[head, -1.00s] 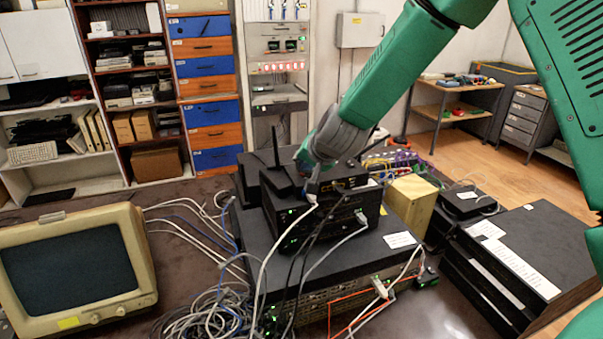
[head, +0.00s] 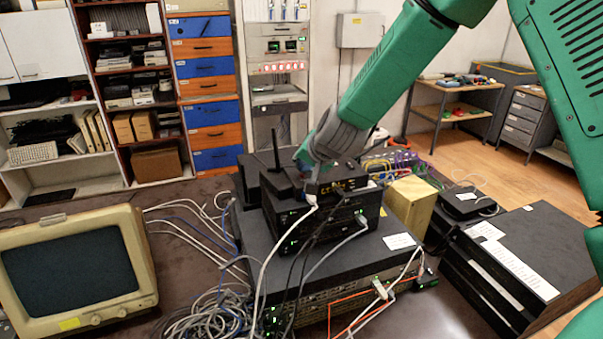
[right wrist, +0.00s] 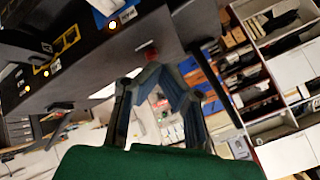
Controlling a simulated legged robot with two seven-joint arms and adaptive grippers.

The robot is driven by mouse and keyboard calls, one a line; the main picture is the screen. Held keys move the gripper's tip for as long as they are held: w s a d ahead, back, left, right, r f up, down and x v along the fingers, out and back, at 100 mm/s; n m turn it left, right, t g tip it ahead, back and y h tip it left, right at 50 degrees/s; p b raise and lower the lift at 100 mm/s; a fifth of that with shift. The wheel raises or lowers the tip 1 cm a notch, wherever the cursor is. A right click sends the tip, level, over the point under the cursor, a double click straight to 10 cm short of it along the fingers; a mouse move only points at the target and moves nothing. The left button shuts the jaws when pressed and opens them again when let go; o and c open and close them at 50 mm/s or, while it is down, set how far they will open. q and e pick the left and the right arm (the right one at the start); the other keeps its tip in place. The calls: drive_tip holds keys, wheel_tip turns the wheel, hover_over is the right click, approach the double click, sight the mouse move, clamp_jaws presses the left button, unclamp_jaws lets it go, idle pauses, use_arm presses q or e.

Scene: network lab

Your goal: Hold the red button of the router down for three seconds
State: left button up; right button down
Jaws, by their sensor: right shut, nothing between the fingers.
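The router (head: 345,184) is a small black box with an antenna and yellow-framed ports, on top of a stack of black network gear. In the right wrist view, its dark face (right wrist: 105,62) carries yellow-framed ports, small lights and the red button (right wrist: 148,54). My right gripper (head: 312,185) points down at the router from above. In the wrist view its fingertips (right wrist: 152,69) are together, empty, and right beside the red button. I cannot tell whether they touch it. The gripper hides the button in the head view. My left gripper is not in view.
White and black cables (head: 262,265) hang in front of the stack. An old monitor (head: 75,270) stands at left, with a cable tangle (head: 205,308) beside it. A wooden block (head: 411,203) and black boxes (head: 520,255) are at right. Shelves stand behind.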

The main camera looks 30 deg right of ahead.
sight(303, 175)
drive_tip(key=shift+a+r+p, duration=0.1)
drive_tip(key=shift+r+p, duration=0.25)
drive_tip(key=shift+r, duration=0.2)
wheel_tip(303, 175, up, 5)
drive_tip(key=p, duration=0.4)
drive_tip(key=shift+r+p, duration=0.1)
drive_tip(key=shift+p, duration=0.25)
